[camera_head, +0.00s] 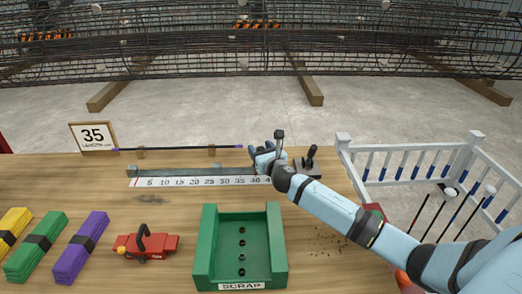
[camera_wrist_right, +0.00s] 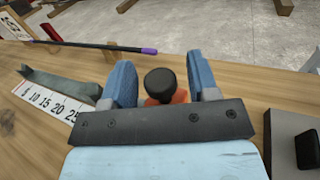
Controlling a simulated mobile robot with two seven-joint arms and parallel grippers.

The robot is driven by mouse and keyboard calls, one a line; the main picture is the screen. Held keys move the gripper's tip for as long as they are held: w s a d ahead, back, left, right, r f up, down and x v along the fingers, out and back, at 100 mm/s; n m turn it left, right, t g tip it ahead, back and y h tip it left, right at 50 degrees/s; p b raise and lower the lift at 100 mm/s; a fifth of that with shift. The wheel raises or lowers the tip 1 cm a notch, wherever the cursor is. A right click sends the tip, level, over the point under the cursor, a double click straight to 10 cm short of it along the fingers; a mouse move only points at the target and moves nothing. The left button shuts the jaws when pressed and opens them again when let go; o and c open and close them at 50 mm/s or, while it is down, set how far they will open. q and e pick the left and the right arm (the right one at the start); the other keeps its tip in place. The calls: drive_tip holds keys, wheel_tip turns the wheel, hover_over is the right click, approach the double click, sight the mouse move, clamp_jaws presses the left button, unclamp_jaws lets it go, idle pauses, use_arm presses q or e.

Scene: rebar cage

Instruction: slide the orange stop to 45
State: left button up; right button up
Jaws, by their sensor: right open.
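The orange stop (camera_wrist_right: 181,97) with its black knob (camera_wrist_right: 160,82) sits between the two blue fingers of my right gripper (camera_wrist_right: 161,85) in the right wrist view. The fingers are open, with visible space on either side of the knob. In the head view my right gripper (camera_head: 266,155) is over the right part of the ruler (camera_head: 200,182) and hides most of the stop. The ruler's numbers show from 5 to 40; the 45 mark is hidden by my arm. The metal rail (camera_head: 180,171) runs behind the ruler. My left gripper is not in view.
A green scrap tray (camera_head: 205,250) stands in front of the ruler. A red tool (camera_head: 146,246) and yellow, green and purple bundles (camera_head: 80,246) lie to the left. A white railed rack (camera_head: 410,160) is at right.

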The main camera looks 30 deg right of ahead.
clamp_jaws()
drive_tip(key=shift+s+d+p, duration=0.1)
drive_tip(key=shift+s+d, duration=0.35)
drive_tip(key=shift+d, duration=0.25)
drive_tip(key=shift+s+d+p, duration=0.15)
drive_tip(key=shift+s+d, duration=0.3)
drive_tip(key=shift+d, duration=0.3)
drive_tip(key=shift+s+d+p, duration=0.1)
drive_tip(key=shift+s+d, duration=0.35)
drive_tip(key=shift+d, duration=0.25)
unclamp_jaws()
drive_tip(key=s, duration=0.4)
drive_tip(key=s+a, duration=0.1)
drive_tip(key=s, duration=0.4)
drive_tip(key=s+a, duration=0.1)
drive_tip(key=s, duration=0.3)
drive_tip(key=shift+s+a, duration=0.15)
drive_tip(key=shift+s, duration=0.1)
